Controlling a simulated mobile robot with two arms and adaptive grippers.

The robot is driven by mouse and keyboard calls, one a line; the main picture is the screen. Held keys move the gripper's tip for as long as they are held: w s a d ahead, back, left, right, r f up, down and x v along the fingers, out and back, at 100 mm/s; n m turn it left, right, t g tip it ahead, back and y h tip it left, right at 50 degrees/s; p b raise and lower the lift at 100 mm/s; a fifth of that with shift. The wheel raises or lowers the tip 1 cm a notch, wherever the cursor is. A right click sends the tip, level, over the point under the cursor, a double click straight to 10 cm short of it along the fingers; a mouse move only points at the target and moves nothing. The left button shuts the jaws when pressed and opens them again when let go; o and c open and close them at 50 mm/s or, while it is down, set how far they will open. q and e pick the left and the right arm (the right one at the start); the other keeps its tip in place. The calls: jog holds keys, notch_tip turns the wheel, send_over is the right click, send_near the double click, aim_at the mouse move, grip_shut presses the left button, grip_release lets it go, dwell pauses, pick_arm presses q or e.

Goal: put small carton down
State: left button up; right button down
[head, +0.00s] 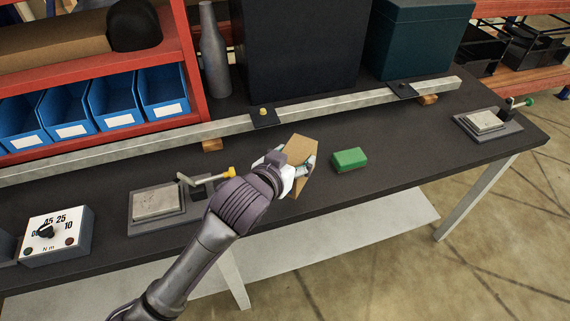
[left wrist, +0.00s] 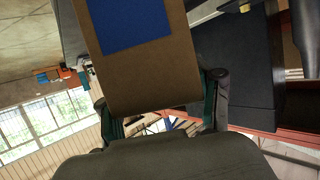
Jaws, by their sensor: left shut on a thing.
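The small carton (head: 301,158) is a brown cardboard box, tilted, in the middle of the head view over the dark bench top (head: 398,149). My left gripper (head: 297,169) is shut on it. In the left wrist view the carton (left wrist: 142,80) has a blue patch on its face and sits between the two fingers (left wrist: 165,108). Whether the carton touches the bench top is hard to tell. My right gripper is not in view.
A green block (head: 349,160) lies just right of the carton. A metal rail (head: 330,108) runs along the bench behind it. A clamp fixture (head: 158,202) is at the left, another (head: 485,122) at the right. Bare bench top lies right of the green block.

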pick_arm(q)
jog(key=shift+w+a+f+p, duration=0.2)
jog(key=shift+w+a+f, duration=0.1)
jog(key=shift+w+f, duration=1.15)
jog(key=shift+w+a+f+p, duration=0.2)
jog(key=shift+w+a+f, duration=0.15)
jog(key=shift+w+f, duration=1.1)
jog(key=shift+w+a+f+p, duration=0.2)
jog(key=shift+w+a+f, duration=0.1)
jog(key=shift+w+f, duration=1.1)
jog(key=shift+s+f, duration=0.2)
jog(key=shift+f, duration=0.1)
jog(key=o, duration=1.4)
jog(key=shift+c, duration=0.2)
jog(key=shift+r, duration=0.15)
jog(key=shift+s+a, duration=0.15)
jog(key=shift+s, duration=0.1)
jog(key=v, duration=1.1)
jog(key=shift+r+b, duration=0.25)
jog(key=shift+b, duration=0.05)
